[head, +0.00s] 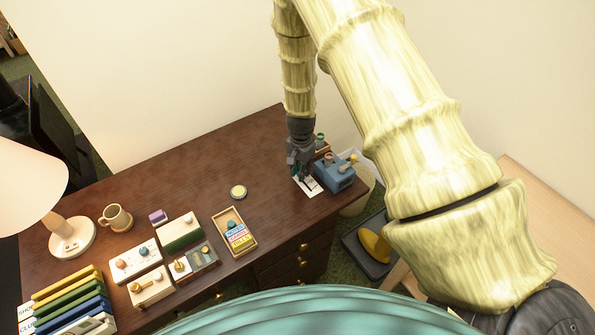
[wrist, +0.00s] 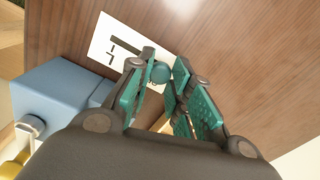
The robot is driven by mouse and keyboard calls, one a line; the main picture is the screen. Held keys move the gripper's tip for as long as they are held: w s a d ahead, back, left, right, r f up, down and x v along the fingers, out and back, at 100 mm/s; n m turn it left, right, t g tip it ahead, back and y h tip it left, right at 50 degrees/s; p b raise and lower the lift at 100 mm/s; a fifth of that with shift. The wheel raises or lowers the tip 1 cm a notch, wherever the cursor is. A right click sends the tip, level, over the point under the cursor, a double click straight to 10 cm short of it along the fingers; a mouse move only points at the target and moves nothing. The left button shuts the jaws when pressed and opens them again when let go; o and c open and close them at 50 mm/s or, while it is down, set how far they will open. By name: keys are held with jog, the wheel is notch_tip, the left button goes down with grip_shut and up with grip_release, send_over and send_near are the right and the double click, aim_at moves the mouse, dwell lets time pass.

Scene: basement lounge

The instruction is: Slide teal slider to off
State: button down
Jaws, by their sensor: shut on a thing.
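The teal slider's round knob (wrist: 161,72) shows between the fingertips of my gripper (wrist: 164,67) in the wrist view. My gripper is shut on it. The knob stands over a white plate (wrist: 104,42) with dark slot-like markings, which lies on the brown wooden desk. Part of the plate and its lettering is hidden by the fingers. In the head view my gripper (head: 300,168) points down at the right end of the desk, over the white plate (head: 298,190). The knob cannot be made out in the head view.
A blue box (head: 337,178) with knobs stands close beside the plate; it also shows in the wrist view (wrist: 55,92). A wooden tray (head: 246,243), a round disc (head: 238,192), several switch boxes, a mug (head: 115,218) and a lamp (head: 70,236) occupy the desk. The desk's back middle is clear.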

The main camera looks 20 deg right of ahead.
jog(key=c, duration=1.3)
grip_release()
jog(key=shift+w+a, duration=0.1)
jog(key=shift+w, duration=0.25)
jog(key=shift+o, duration=0.2)
jog(key=shift+s+r, duration=0.1)
notch_tip(320, 180, up, 12)
